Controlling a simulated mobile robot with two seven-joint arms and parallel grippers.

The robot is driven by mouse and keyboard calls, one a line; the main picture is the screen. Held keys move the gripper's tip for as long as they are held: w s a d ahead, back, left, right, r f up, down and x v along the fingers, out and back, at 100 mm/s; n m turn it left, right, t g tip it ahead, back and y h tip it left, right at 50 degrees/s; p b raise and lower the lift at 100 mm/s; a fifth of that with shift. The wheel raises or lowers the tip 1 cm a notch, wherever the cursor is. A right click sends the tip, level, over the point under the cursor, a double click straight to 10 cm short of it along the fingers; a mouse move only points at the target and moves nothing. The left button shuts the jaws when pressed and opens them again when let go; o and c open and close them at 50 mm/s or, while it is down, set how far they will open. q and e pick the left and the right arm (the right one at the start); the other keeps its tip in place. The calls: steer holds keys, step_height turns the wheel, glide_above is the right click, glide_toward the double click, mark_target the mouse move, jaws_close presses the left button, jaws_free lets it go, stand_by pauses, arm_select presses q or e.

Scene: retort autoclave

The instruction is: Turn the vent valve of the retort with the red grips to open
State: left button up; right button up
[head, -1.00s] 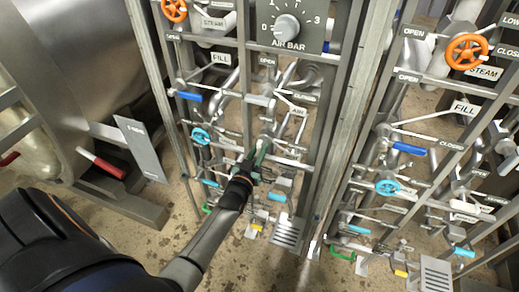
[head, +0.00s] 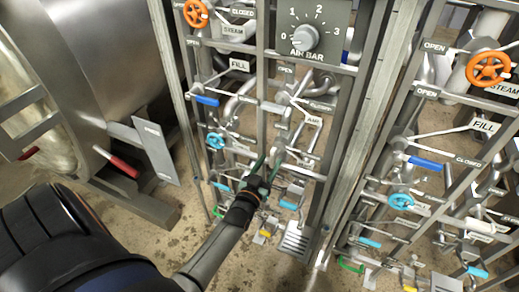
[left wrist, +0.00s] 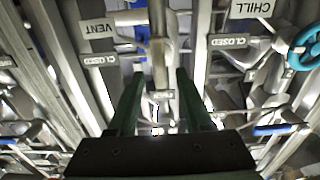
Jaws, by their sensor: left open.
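My left gripper (head: 267,165) is open, its two green fingers apart in front of the lower middle of the near valve panel. In the left wrist view the fingers (left wrist: 155,86) stand either side of a grey upright bar or pipe (left wrist: 160,70), with a gap on both sides; I cannot tell whether it is the valve's lever. A VENT label (left wrist: 97,28) shows upper left of the fingers, with CLOSED plates nearby. The retort (head: 95,60) at the left has a red grip (head: 118,161). My right gripper is not in view.
Around the gripper are a blue handwheel (head: 215,141), a blue lever (head: 206,100) and steel rails. Above are an orange handwheel (head: 195,13) and the AIR BAR dial (head: 305,37). A similar panel with an orange handwheel (head: 488,69) stands to the right. Open floor shows below.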

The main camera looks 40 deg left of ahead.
arm_select(q)
steer(key=v, duration=0.9)
steer(key=shift+p, duration=0.35)
steer(key=shift+s, duration=0.25)
